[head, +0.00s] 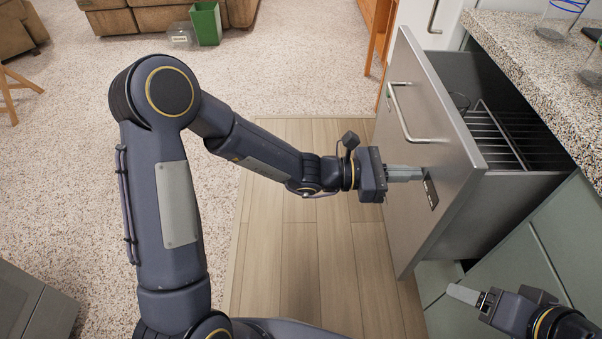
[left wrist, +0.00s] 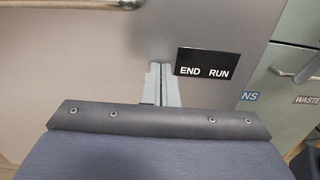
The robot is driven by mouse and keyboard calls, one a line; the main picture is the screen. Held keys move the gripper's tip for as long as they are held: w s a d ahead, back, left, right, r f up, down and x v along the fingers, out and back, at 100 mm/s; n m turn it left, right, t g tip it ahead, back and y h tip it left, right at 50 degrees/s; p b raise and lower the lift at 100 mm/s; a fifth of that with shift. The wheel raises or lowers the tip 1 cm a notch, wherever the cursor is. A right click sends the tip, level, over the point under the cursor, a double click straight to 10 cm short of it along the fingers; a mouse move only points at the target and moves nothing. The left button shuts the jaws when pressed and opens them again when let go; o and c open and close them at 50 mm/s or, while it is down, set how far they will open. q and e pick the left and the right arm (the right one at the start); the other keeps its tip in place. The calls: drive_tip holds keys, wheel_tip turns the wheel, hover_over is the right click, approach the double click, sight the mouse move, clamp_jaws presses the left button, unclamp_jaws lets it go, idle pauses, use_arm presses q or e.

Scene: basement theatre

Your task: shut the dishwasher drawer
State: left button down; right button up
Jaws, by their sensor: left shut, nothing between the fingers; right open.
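The dishwasher drawer (head: 430,150) is pulled out from under the counter on the right of the head view. Its steel front carries a bar handle (head: 402,112), and a wire rack (head: 497,135) shows inside. My left gripper (head: 420,173) is shut and empty, its fingertips at the drawer front beside a small dark panel (head: 431,189). In the left wrist view this panel (left wrist: 207,63) reads "END RUN", just right of the shut fingers (left wrist: 160,72). I cannot tell whether the fingertips touch the front. My right gripper (head: 465,294) is open, low at the right near the green cabinets.
A speckled counter (head: 530,60) with glassware (head: 560,15) lies above the drawer. Green cabinet fronts (head: 510,270) stand below and beside it. Wood floor (head: 310,240) is clear before the drawer. A green bin (head: 206,23) and sofa (head: 150,12) stand far back.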

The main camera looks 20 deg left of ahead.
use_arm(q)
drive_tip(key=b+x, duration=0.2)
drive_tip(key=x, duration=1.5)
drive_tip(key=shift+d, duration=0.1)
drive_tip(key=shift+w+d, duration=0.1)
drive_tip(key=shift+r, duration=0.2)
